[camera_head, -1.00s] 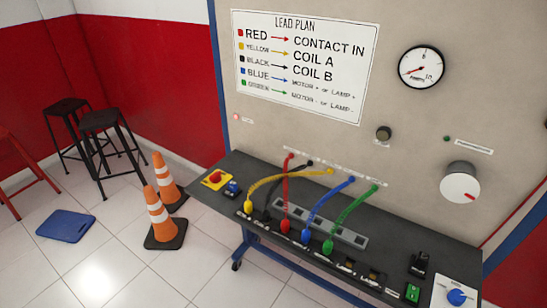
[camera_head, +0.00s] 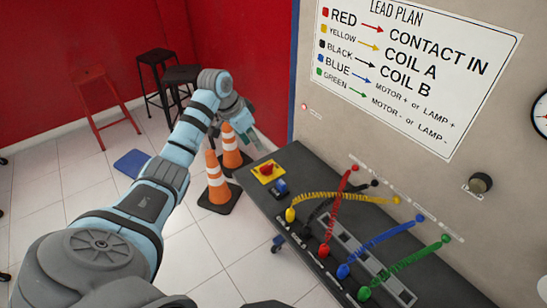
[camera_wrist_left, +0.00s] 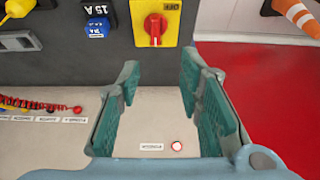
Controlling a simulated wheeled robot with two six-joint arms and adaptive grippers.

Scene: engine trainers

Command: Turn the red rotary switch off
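The red rotary switch (camera_head: 267,169) sits on a yellow plate at the far left end of the dark bench top in the head view. In the left wrist view its red knob (camera_wrist_left: 155,27) shows on the yellow plate, with an "OFF" label above it. My left gripper (camera_head: 245,130) is raised to the left of the switch in the head view, in front of the cones. In the left wrist view the left gripper (camera_wrist_left: 160,82) is open and empty, its teal fingers apart, with the switch beyond the fingertips and not touched. My right gripper is not in view.
A blue switch (camera_head: 281,187) marked 15 A in the wrist view stands beside the red one. Coloured leads (camera_head: 345,197) arch from the bench (camera_head: 407,262) to the panel. Two orange cones (camera_head: 218,180) stand on the floor left of the bench.

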